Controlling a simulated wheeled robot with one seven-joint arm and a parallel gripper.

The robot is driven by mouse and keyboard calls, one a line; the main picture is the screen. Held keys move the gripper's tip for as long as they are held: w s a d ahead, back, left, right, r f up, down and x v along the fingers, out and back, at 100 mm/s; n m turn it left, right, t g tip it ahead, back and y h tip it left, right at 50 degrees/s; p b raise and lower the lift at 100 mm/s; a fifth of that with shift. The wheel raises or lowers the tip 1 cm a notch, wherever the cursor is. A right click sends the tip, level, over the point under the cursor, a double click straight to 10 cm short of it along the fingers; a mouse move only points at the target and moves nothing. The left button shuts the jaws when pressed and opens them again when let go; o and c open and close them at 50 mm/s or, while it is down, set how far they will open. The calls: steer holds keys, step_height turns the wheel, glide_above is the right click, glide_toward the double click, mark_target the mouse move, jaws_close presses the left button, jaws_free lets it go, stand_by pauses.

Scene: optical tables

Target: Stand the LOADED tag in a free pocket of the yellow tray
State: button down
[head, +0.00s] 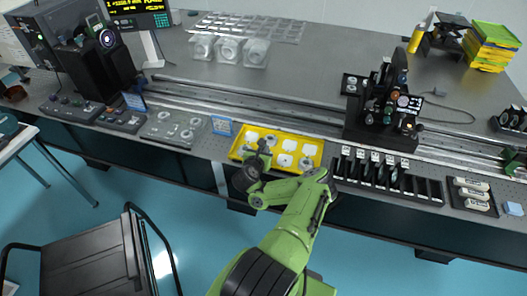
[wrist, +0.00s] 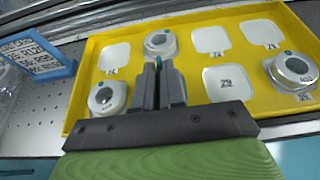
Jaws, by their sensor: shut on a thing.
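The yellow tray (head: 236,152) lies at the table's front edge; its rim also shows in the wrist view (wrist: 84,92). Pale pockets lie bare at the upper left (wrist: 114,58), upper middle (wrist: 210,40), upper right (wrist: 262,33) and lower middle (wrist: 226,83). Round-topped pieces sit in three other pockets (wrist: 160,43) (wrist: 106,98) (wrist: 293,70). My gripper (wrist: 160,72) is over the tray, shut on a thin thing with a green edge, seen almost edge-on. I take it for the LOADED tag; its face is hidden. In the head view my gripper (head: 262,150) covers part of the tray.
A blue sign (wrist: 38,55) stands just left of the tray, also in the head view (head: 222,126). A rail (head: 250,108) runs behind the tray. A black optics stand (head: 385,110) and a black slotted rack (head: 385,180) are to the right. A grey tray (head: 170,128) is further left.

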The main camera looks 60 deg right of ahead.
steer(key=shift+f, duration=0.2)
steer(key=c, duration=1.2)
jaws_free()
steer(key=shift+r, duration=0.1)
